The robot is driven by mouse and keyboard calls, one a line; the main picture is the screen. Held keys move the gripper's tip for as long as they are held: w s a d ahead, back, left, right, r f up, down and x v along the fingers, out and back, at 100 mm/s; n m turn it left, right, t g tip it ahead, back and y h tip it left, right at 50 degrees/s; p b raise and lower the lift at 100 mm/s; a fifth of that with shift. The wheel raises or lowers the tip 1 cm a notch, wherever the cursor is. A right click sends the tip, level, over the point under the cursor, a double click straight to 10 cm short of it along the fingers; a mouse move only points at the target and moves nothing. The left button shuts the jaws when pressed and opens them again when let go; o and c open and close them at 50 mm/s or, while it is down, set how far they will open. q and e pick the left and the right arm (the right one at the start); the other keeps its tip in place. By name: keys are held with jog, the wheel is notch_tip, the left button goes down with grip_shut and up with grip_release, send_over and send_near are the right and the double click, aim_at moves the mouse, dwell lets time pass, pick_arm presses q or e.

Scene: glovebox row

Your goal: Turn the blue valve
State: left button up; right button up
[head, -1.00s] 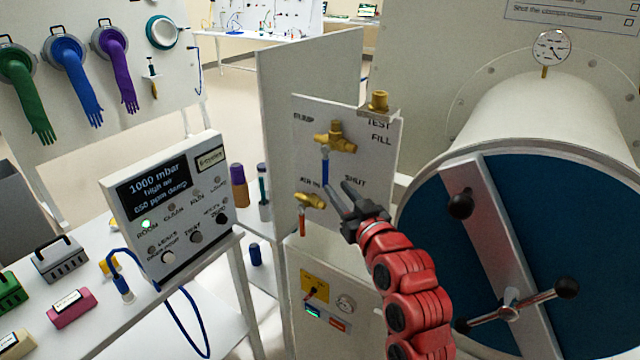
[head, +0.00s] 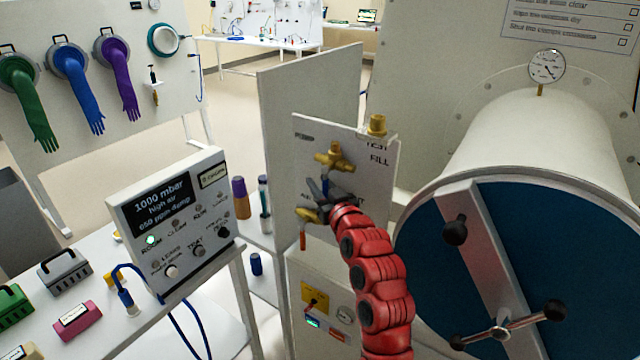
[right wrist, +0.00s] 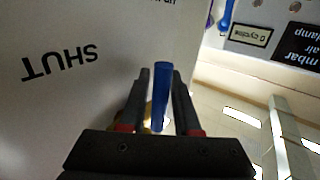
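The blue valve has a brass body (head: 334,156) on the white valve panel. Its blue handle hangs downward and is mostly hidden behind my gripper in the head view. In the right wrist view the blue handle (right wrist: 161,95) stands between the two dark fingers. My right gripper (head: 318,190) is at the handle, with a finger on either side. A gap shows between the handle and each finger, so the gripper looks open around it. My left gripper is in neither view.
A second brass valve (head: 308,215) with an orange handle sits just below. A brass fitting (head: 377,125) tops the panel. The large chamber with a blue door (head: 560,240) stands at right. A control box (head: 172,222) stands on the table at left.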

grip_shut()
dwell(1.3)
